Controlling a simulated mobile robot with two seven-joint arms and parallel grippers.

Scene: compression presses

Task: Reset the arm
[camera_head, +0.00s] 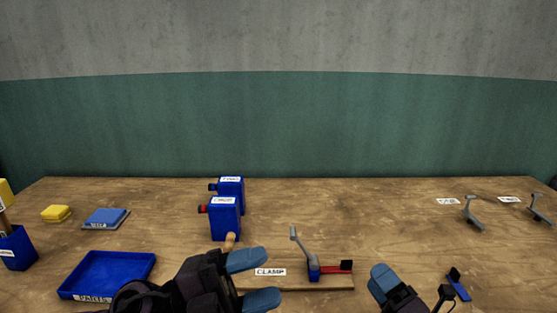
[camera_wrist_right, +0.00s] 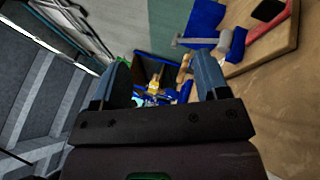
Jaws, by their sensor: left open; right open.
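A small clamp press (camera_head: 314,272) stands on a wooden board (camera_head: 300,285) with a white label. It has a blue base, a red bar (camera_head: 338,267) with a black end, and a grey lever (camera_head: 302,246) tilted up to the left. My left gripper (camera_head: 254,279) is open and empty, over the left end of the board and apart from the lever. My right gripper (camera_head: 386,282) is low and to the right of the board. It is open and empty in the right wrist view (camera_wrist_right: 163,78). A grey lever and red part show at the top right there.
Two blue boxes (camera_head: 225,222) stand behind the board. A blue tray (camera_head: 108,272) lies at left, with blue (camera_head: 106,217) and yellow (camera_head: 56,213) blocks behind. Grey levers (camera_head: 472,212) are at far right. A small blue-black piece (camera_head: 459,285) lies right of my right gripper.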

